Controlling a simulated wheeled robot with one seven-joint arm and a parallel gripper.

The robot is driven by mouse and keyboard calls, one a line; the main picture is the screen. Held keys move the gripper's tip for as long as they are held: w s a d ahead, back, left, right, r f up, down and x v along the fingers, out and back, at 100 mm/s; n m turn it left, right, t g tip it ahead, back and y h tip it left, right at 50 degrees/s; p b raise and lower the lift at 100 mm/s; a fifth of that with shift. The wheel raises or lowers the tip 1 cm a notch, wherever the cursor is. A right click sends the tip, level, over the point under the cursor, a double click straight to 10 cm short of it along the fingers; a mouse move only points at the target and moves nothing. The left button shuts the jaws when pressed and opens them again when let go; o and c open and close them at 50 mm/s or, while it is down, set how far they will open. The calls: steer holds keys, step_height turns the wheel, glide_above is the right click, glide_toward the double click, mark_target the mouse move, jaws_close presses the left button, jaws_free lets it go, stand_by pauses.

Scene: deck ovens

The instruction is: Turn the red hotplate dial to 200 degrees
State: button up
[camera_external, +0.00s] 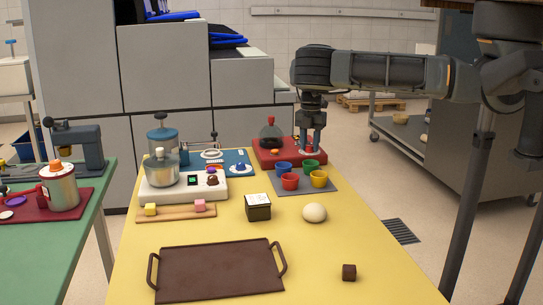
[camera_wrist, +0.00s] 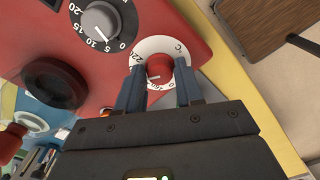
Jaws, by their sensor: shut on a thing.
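The red hotplate (camera_external: 264,158) sits at the far right of the yellow table. My gripper (camera_external: 310,146) reaches straight down onto its right side. In the wrist view my gripper (camera_wrist: 158,82) has one blue-grey finger on each side of the red dial (camera_wrist: 159,67) and is shut on it. A white ring scale (camera_wrist: 150,45) surrounds the dial, with "C", "220" and "0" legible. Other numbers are small or hidden by the fingers. A pointer mark and the exact setting cannot be read clearly.
Several coloured cups (camera_external: 290,181) are in front, then a white ball (camera_external: 314,212) and a brown tray (camera_external: 218,270).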

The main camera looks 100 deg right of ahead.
mark_target(310, 146)
steer(key=shift+m, duration=0.5)
steer(key=o, duration=1)
steer(key=shift+r, duration=3.9)
